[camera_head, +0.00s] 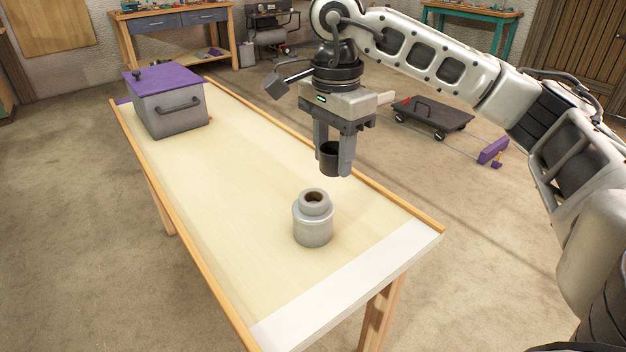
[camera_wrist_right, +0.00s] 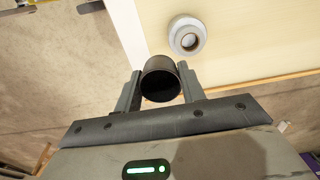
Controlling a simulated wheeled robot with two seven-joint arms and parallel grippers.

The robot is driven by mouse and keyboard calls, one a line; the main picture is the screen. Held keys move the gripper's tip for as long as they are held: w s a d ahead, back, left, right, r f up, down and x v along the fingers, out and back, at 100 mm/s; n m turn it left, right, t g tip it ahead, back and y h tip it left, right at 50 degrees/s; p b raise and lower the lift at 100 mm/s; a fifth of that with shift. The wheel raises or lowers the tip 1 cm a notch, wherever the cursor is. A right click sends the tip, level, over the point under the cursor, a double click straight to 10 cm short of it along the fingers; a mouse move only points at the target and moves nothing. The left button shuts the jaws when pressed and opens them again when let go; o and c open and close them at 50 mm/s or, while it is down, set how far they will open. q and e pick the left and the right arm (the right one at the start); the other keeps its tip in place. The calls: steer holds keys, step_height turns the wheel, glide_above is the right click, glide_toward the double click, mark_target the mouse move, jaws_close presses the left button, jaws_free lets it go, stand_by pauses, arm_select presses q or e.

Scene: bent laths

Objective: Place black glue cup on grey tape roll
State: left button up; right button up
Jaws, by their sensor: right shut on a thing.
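The black glue cup (camera_head: 328,158) is between the fingers of my right gripper (camera_head: 333,165), which is shut on it and holds it above the table. In the right wrist view the cup (camera_wrist_right: 161,82) shows its dark open mouth, with a finger on each side. The grey tape roll (camera_head: 313,222) stands upright on the table, below the cup and slightly nearer the head camera. It has a narrower raised ring on top with a hole. The roll also shows in the right wrist view (camera_wrist_right: 187,35), apart from the cup. My left gripper is not in view.
The long pale table (camera_head: 215,190) has a raised wooden edge and a white strip (camera_head: 345,288) at its near end. A grey box with a purple lid (camera_head: 165,100) stands at the far left end. The table between box and roll is clear.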

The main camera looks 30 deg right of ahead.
glide_above(314, 197)
steer(key=f, duration=0.5)
steer(key=shift+s+a+f, duration=0.1)
steer(key=shift+s+f, duration=0.15)
steer(key=shift+s, duration=0.1)
steer(key=f, duration=0.3)
steer(key=shift+w+f, duration=0.1)
steer(key=shift+w, duration=0.25)
steer(key=shift+f, duration=0.35)
steer(key=shift+f, duration=0.15)
steer(key=o, duration=0.9)
steer(key=shift+o, duration=0.2)
steer(key=shift+r, duration=0.3)
step_height(314, 197, up, 12)
steer(key=shift+f, duration=0.15)
